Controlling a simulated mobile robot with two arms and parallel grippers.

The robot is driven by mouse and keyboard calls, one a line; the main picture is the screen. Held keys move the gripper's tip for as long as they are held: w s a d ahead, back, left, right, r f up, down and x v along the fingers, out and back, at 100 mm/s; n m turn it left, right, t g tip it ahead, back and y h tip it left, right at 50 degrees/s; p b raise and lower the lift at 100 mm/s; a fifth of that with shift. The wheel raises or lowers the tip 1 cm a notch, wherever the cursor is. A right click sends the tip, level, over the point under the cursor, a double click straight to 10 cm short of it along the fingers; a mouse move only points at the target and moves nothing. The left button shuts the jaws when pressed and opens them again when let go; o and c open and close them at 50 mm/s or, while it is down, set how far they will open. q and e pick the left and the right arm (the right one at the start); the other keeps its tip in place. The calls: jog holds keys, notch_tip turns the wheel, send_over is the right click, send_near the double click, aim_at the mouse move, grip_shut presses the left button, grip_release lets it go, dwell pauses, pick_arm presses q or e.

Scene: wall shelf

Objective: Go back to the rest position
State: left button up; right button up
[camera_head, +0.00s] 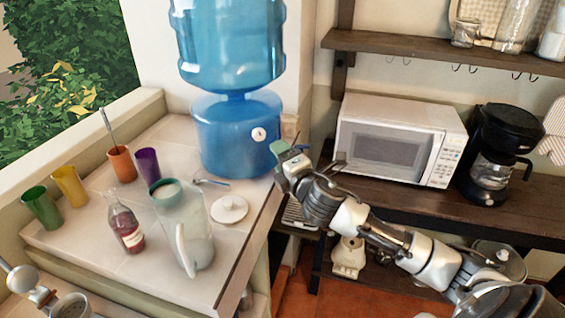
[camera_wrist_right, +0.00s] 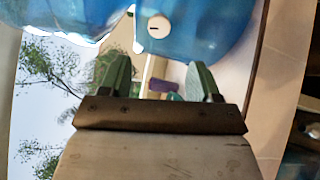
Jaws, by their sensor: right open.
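My right gripper (camera_head: 286,157) is at the right edge of the tiled counter, just right of the blue water dispenser (camera_head: 238,138). Its green fingers are apart in the right wrist view (camera_wrist_right: 158,80), with nothing between them. The dispenser's blue body (camera_wrist_right: 190,30) fills the top of that view. My right arm comes in from the lower right, in front of the wooden shelf. At the lower left edge of the head view, part of a grey-white arm shows; its gripper is not visible.
The counter (camera_head: 80,232) holds a pitcher (camera_head: 190,230), a bottle (camera_head: 124,225), a white lid (camera_head: 229,208) and several coloured cups, including a yellow one (camera_head: 69,186). A microwave (camera_head: 398,140) and coffee maker (camera_head: 492,155) stand on the wooden shelf (camera_head: 400,198). A window is at left.

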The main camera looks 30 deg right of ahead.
dwell(0.5)
jog(key=s+d+f+m+g+b, duration=0.1)
jog(key=s+f+m+g, duration=0.15)
jog(key=f, duration=0.85)
jog(key=s+d+f+m+g+h+b, duration=0.1)
jog(key=d+f+m+g, duration=0.15)
jog(key=f, duration=0.85)
jog(key=s+d+f+m+g, duration=0.1)
jog(key=f+m+g, duration=0.15)
jog(key=f, duration=0.85)
jog(key=s+a+f+m+g+b, duration=0.1)
jog(key=s+f+m+g, duration=0.1)
jog(key=s+f, duration=0.6)
jog(key=s+a+f+m+g+b, duration=0.15)
jog(key=s+f, duration=0.35)
jog(key=f, duration=0.6)
jog(key=s+a+f+m+g, duration=0.2)
jog(key=s+f, duration=0.3)
jog(key=s, duration=0.5)
jog(key=s+a+f+m+g+y, duration=0.1)
jog(key=s+a+f, duration=0.4)
jog(key=s, duration=0.6)
jog(key=s+a+f+m+g+y, duration=0.1)
jog(key=s+a+f+m+g, duration=0.2)
jog(key=s+f, duration=0.3)
jog(key=s+a+b, duration=0.1)
jog(key=s, duration=0.3)
jog(key=shift+s, duration=0.25)
